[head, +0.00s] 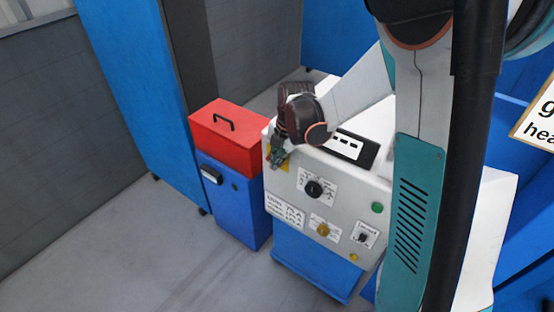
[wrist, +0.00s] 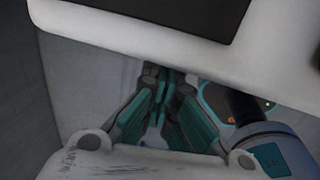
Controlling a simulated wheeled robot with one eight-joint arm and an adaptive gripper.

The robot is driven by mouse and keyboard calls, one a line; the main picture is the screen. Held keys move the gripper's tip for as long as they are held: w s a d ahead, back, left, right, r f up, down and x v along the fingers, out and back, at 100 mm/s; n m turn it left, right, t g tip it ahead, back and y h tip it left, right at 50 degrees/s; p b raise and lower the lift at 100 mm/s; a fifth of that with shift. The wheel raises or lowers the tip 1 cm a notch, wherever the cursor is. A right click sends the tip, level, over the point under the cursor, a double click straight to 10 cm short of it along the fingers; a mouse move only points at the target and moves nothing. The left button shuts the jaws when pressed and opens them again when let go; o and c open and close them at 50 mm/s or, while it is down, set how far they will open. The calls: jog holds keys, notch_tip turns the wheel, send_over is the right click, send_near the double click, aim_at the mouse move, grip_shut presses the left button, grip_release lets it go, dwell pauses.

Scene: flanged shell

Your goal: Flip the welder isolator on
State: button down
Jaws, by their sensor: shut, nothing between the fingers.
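The white welder (head: 285,182) stands on a blue base, its front panel facing the lower left. At the panel's lower right is a small dark toggle switch (head: 363,237) on a white plate; its lettering and lever position are too small to read. It looks like the isolator, but I cannot be sure. My gripper (head: 278,158) is shut and empty in front of the panel's upper left corner, over a yellow label, well apart from the switch. In the wrist view its teal fingers (wrist: 157,128) are together below the welder's pale edge (wrist: 160,52); no switch shows there.
A red toolbox (head: 226,140) sits on a blue cabinet (head: 228,200) to the left. The floor (head: 180,265) in front is clear.

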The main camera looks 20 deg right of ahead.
jog(key=shift+s+d+f+t, duration=0.15)
jog(key=shift+s+f+t, duration=0.05)
jog(key=shift+f+t, duration=0.1)
jog(key=shift+s+d+f+b, duration=0.15)
jog(key=shift+s+f+b, duration=0.1)
jog(key=shift+b, duration=0.3)
jog(key=shift+d+f+t+y+b, duration=0.1)
jog(key=shift+f+t+y+b, duration=0.2)
jog(key=shift+t+y, duration=0.35)
jog(key=shift+s+d+f+b, duration=0.1)
jog(key=shift+s+f+b, duration=0.15)
jog(key=shift+f+b, duration=0.5)
dwell(0.9)
jog(key=shift+w+r, duration=0.1)
jog(key=shift+w, duration=0.05)
dwell(0.5)
jog(key=shift+w+a+r, duration=0.25)
jog(key=shift+w+a, duration=0.2)
jog(key=shift+w, duration=0.05)
